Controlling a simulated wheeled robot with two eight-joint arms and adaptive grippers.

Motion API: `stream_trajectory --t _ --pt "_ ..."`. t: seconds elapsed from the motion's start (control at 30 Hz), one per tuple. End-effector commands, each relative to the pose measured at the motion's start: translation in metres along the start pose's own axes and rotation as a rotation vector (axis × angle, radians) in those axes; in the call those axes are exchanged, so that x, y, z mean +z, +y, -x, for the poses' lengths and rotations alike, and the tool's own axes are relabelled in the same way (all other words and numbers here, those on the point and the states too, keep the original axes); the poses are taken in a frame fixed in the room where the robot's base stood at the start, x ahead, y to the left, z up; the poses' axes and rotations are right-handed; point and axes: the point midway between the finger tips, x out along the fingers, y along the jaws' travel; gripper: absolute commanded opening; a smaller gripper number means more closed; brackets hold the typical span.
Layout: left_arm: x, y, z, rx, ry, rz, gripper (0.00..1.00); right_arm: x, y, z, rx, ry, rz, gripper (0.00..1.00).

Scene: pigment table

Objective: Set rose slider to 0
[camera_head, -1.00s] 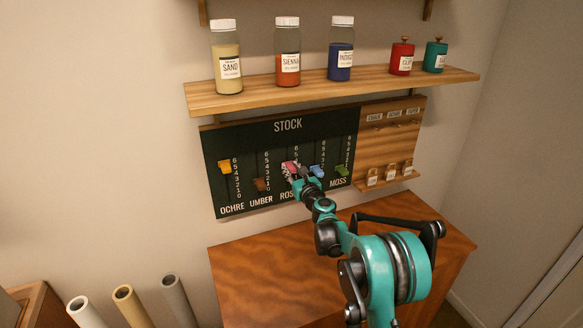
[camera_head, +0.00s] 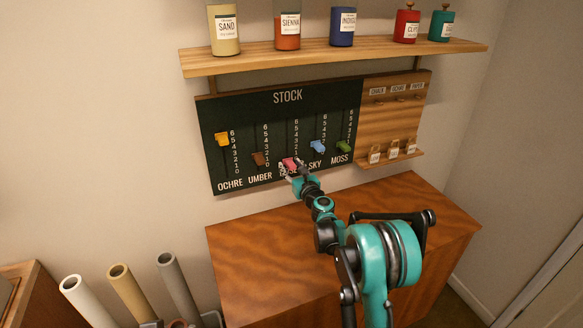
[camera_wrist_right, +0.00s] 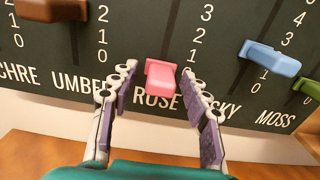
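The pink rose slider (camera_wrist_right: 160,80) is low on its track, just above the ROSE label (camera_wrist_right: 157,98) and close to the bottom numbers. The 0 beside it is hidden by my finger. In the head view, the rose slider (camera_head: 290,162) shows just past my right gripper (camera_head: 298,176). In the right wrist view, my right gripper (camera_wrist_right: 159,72) has its fingers apart, one on each side of the slider, with a narrow gap showing on both sides. My left gripper is not in view.
The dark STOCK board (camera_head: 230,110) also carries ochre (camera_head: 222,139), umber (camera_head: 258,159), sky (camera_head: 318,147) and moss (camera_head: 343,146) sliders. A shelf (camera_head: 330,58) with jars hangs above. A wooden cabinet (camera_head: 260,260) stands below, its top clear.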

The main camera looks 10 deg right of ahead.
Motion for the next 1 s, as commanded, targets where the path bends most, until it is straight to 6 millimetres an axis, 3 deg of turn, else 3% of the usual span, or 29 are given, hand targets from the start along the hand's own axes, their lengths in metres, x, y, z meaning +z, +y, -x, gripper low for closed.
stream_trajectory --t 0.27,0.7,1.0 --pt "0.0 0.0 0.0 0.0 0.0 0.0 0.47 0.001 -0.001 0.013 -0.001 0.0 -0.001 0.47" --pt "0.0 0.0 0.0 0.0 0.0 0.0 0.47 0.0 -0.001 0.101 -0.001 0.0 0.0 0.47" --pt "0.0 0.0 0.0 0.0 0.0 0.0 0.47 0.0 0.0 0.121 0.0 0.0 0.0 0.47"
